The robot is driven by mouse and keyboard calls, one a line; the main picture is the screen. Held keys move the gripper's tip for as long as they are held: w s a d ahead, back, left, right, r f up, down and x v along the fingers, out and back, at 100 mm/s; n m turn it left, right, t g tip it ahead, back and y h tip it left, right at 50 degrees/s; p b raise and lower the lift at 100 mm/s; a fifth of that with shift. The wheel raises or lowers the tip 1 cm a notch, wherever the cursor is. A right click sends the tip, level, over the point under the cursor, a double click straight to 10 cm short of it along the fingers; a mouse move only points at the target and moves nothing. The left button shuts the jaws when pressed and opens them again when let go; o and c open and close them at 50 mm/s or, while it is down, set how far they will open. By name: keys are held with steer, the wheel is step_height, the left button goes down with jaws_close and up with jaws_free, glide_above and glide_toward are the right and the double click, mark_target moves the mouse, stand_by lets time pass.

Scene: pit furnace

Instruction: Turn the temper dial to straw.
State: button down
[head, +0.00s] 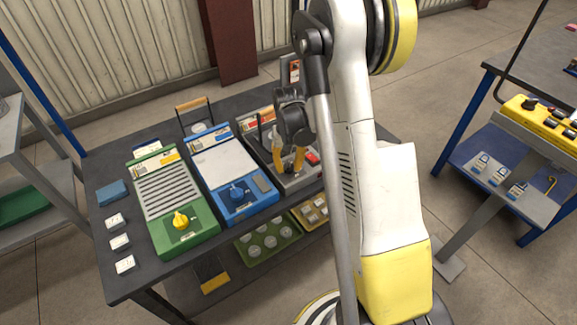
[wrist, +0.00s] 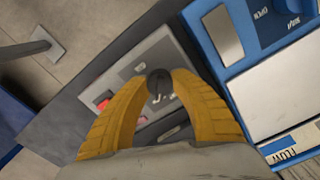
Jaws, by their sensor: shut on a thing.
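A dark round knob (wrist: 158,78) on a grey unit is between my yellow fingers in the wrist view. My gripper (wrist: 160,88) is shut on this knob. In the head view my gripper (head: 289,163) reaches down onto the front part of the grey unit (head: 299,181), and the fingers hide the knob. Small pale marks show by the fingertips, but I cannot read a straw mark or tell where the knob points. The grey unit also carries a red part, seen in the wrist view (wrist: 103,103) left of the fingers.
A blue unit (head: 225,168) with a blue knob stands left of the grey one, close by. A green unit (head: 166,195) with a yellow knob is farther left. White tags (head: 120,242) lie on the dark bench (head: 103,213). A yellow control box (head: 541,120) is at right.

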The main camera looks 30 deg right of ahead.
mark_target(288, 164)
steer(key=c, duration=1)
jaws_free()
steer(key=shift+c, duration=0.2)
step_height(288, 164, up, 12)
steer(key=s+a+r+n+t, duration=0.2)
steer(key=s+a+r+t, duration=0.1)
steer(key=s+a+r, duration=0.6)
steer(key=s+a+r+n+t, duration=0.2)
steer(key=s+a+t, duration=0.2)
steer(key=s, duration=0.5)
steer(key=shift+a+r+n, duration=0.3)
steer(key=shift+a+r, duration=0.1)
steer(key=shift+a, duration=0.85)
